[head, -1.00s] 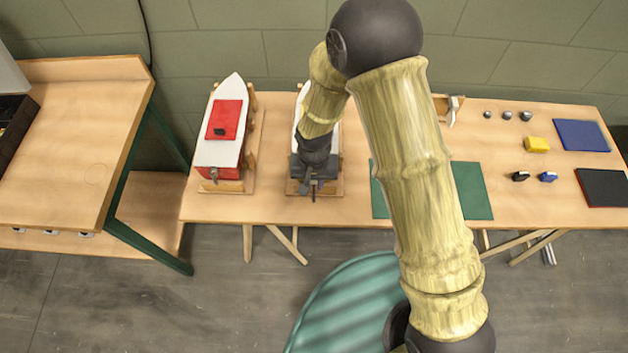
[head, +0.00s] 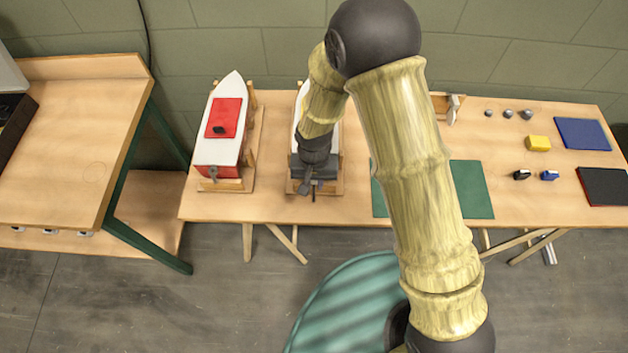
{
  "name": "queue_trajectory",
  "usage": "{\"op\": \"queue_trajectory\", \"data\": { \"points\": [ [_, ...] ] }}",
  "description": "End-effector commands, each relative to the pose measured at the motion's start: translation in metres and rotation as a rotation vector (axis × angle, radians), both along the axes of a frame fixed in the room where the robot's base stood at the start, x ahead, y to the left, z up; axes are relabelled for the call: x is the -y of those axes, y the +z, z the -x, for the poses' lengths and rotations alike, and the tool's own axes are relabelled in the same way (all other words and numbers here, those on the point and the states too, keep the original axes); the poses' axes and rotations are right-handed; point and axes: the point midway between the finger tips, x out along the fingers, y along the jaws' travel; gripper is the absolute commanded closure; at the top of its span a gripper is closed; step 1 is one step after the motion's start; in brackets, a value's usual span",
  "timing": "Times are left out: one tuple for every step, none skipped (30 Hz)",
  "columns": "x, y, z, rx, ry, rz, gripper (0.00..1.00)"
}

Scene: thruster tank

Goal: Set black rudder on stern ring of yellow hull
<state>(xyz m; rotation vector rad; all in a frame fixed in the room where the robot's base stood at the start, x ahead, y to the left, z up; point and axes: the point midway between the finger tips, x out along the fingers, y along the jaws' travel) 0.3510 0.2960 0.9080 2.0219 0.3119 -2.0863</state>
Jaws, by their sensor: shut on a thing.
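My gripper (head: 312,176) is at the stern of the middle boat, a white-decked hull (head: 299,108) with a dark grey stern. The gripper is shut on a small dark piece (head: 314,194), which looks like the black rudder. My wrist covers most of this boat. I cannot tell whether the piece touches the stern fitting. I see no yellow hull; the big arm link hides part of the table, and a wooden stand end with a white piece (head: 453,108) shows just right of it.
A red boat (head: 217,172) with a white deck stands left on a cradle. A green mat (head: 470,190) lies right of the middle boat. Further right are a yellow block (head: 537,143), small black (head: 521,175) and blue (head: 549,175) parts, a blue pad (head: 582,135) and a black pad (head: 604,186).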

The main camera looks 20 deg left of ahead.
Motion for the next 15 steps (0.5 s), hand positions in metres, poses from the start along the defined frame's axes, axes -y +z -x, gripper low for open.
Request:
{"op": "queue_trajectory", "data": {
  "points": [
    [-0.0001, -0.0005, -0.0001, 0.0, 0.0, 0.0, 1.0],
    [-0.0001, -0.0004, -0.0001, 0.0, 0.0, 0.0, 1.0],
    [-0.0001, -0.0003, -0.0001, 0.0, 0.0, 0.0, 1.0],
    [-0.0001, -0.0003, -0.0001, 0.0, 0.0, 0.0, 1.0],
    [-0.0001, -0.0002, -0.0001, 0.0, 0.0, 0.0, 1.0],
    [-0.0001, -0.0002, -0.0001, 0.0, 0.0, 0.0, 1.0],
    [-0.0001, -0.0002, -0.0001, 0.0, 0.0, 0.0, 1.0],
    [0.0, -0.0002, -0.0001, 0.0, 0.0, 0.0, 0.8],
    [-0.0001, -0.0002, -0.0001, 0.0, 0.0, 0.0, 0.73],
    [0.0, -0.0002, -0.0001, 0.0, 0.0, 0.0, 0.67],
    [0.0, -0.0002, -0.0001, 0.0, 0.0, 0.0, 0.61],
    [0.0, -0.0002, -0.0001, 0.0, 0.0, 0.0, 0.57],
    [0.0, -0.0002, -0.0001, 0.0, 0.0, 0.0, 0.57],
    [0.0, -0.0002, -0.0001, 0.0, 0.0, 0.0, 0.57],
    [0.0, -0.0002, -0.0001, 0.0, 0.0, 0.0, 0.57]
  ]
}}
